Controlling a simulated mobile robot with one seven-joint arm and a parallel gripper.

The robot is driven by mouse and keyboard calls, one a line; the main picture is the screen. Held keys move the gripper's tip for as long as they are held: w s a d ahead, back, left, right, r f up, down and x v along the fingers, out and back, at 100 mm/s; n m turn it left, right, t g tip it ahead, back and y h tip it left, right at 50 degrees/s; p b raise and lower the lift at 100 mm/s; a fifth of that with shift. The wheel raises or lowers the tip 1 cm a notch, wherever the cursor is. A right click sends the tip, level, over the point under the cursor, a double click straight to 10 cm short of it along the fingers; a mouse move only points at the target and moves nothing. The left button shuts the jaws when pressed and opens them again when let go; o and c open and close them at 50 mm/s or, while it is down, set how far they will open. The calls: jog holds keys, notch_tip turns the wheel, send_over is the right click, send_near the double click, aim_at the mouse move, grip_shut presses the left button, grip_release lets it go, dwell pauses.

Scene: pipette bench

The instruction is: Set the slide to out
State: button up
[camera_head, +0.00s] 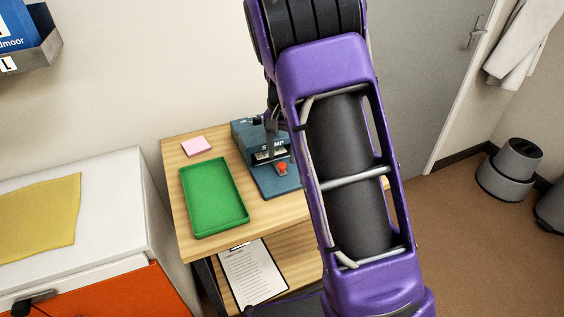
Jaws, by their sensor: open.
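A blue-grey stamp device (246,146) stands on the small wooden table, with lettering on its top that is partly covered. A slide with an orange-red knob (282,168) shows at its front, over the flat blue base. How far the slide is in or out is hard to tell at this size. My gripper (271,135) is a dark shape just above and in front of the device, partly hidden behind my purple arm. It appears open, with nothing seen in it. I cannot tell whether it touches the device. My arm hides the device's right side.
A green tray (187,189) and a pink note pad (196,146) lie left of the device on the wooden table (180,158). A clipboard (252,276) lies on the lower shelf. A white cabinet (112,210) with a yellow cloth (38,222) stands left. A bin (510,170) stands right.

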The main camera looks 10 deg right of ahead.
jog(key=shift+f, duration=1.45)
jog(key=shift+c, duration=0.3)
grip_shut()
